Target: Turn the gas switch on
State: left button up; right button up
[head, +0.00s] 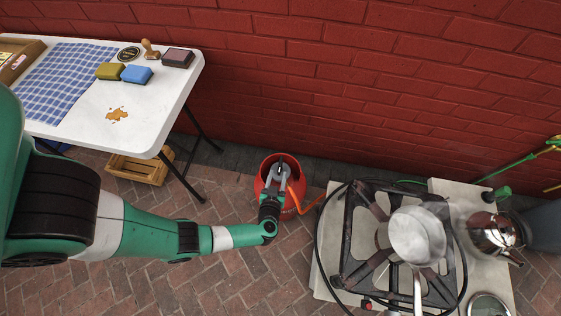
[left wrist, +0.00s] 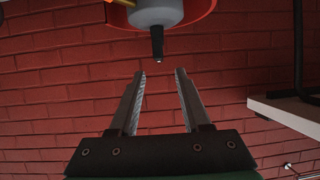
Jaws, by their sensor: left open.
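The red gas cylinder (head: 262,184) stands on the brick floor against the wall. An orange hose (head: 306,207) runs from its top toward the stove. In the left wrist view, a grey regulator (left wrist: 155,13) shows at the top edge with the black gas switch (left wrist: 157,42) pointing down toward my fingers. My left gripper (head: 280,171) is over the cylinder's top and hides part of it. In the left wrist view my left gripper (left wrist: 160,74) is open and empty. The switch tip is in line with the gap, just beyond the fingertips. My right gripper is not in view.
A gas stove (head: 348,240) with a metal pot (head: 416,236) stands at the right, with a kettle (head: 495,232) beside it. A white folding table (head: 160,100) with a checked cloth, sponges and a stamp is at the left. A wooden crate (head: 138,168) lies under it.

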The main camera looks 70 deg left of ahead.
aim_at(280, 163)
pick_arm(q)
jog(key=b+x, duration=0.3)
jog(key=x, duration=0.4)
jog(key=shift+w+f+b, duration=0.1)
jog(key=shift+f+b, duration=0.1)
jog(key=shift+b, duration=0.15)
jog(key=shift+w+a, duration=0.15)
jog(key=shift+a, duration=0.3)
grip_shut()
